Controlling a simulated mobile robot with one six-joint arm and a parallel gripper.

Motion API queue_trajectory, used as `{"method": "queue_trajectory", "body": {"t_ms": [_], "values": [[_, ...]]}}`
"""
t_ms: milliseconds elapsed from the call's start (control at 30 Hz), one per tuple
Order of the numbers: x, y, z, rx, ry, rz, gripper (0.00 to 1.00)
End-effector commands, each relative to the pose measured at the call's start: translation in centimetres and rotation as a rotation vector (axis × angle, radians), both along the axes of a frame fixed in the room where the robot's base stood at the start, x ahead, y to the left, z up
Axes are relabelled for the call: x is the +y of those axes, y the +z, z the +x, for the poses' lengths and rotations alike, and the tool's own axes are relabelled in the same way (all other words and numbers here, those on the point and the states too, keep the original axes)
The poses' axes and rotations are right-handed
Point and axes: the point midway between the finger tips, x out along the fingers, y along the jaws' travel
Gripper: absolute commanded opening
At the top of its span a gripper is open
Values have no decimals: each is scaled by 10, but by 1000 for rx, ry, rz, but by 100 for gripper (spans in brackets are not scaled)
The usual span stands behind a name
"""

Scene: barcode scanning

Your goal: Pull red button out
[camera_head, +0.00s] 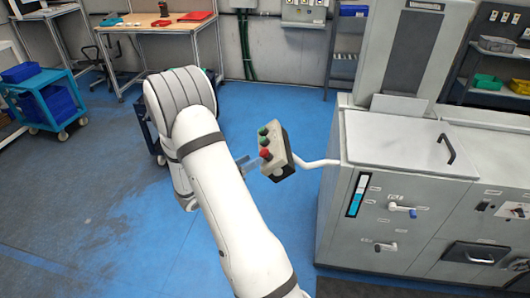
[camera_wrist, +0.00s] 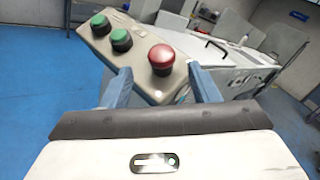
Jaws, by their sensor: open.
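The red button (camera_head: 265,154) is a mushroom knob at the near end of a beige control box (camera_head: 281,160). Two green buttons (camera_head: 262,136) sit in line with it on the same face. In the wrist view the red button (camera_wrist: 161,58) is right of the two green buttons (camera_wrist: 111,31). My gripper (camera_wrist: 163,83) is open, with a blue-grey finger on either side of the box's red-button end. The red button lies between the fingers in the picture, and I see no finger touching it. In the head view my arm hides most of the gripper.
A white pipe arm (camera_head: 317,163) joins the control box to a large grey machine (camera_head: 385,200) on the right. A blue cart (camera_head: 45,98) and a workbench (camera_head: 155,27) stand at the back left. The blue floor (camera_head: 95,195) at the left is clear.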

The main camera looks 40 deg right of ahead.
Motion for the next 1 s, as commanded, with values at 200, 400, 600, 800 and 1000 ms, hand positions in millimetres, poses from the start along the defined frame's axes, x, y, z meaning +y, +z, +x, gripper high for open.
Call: {"method": "queue_trajectory", "body": {"t_ms": [200, 400, 600, 800, 1000], "values": [[-38, 3, 1, -1, -6, 1, 55], [-60, 2, 2, -2, -4, 2, 55], [-66, 1, 3, -3, -4, 2, 55], [-66, 1, 3, -4, -4, 2, 51], [-66, 1, 2, -4, -4, 2, 35]]}}
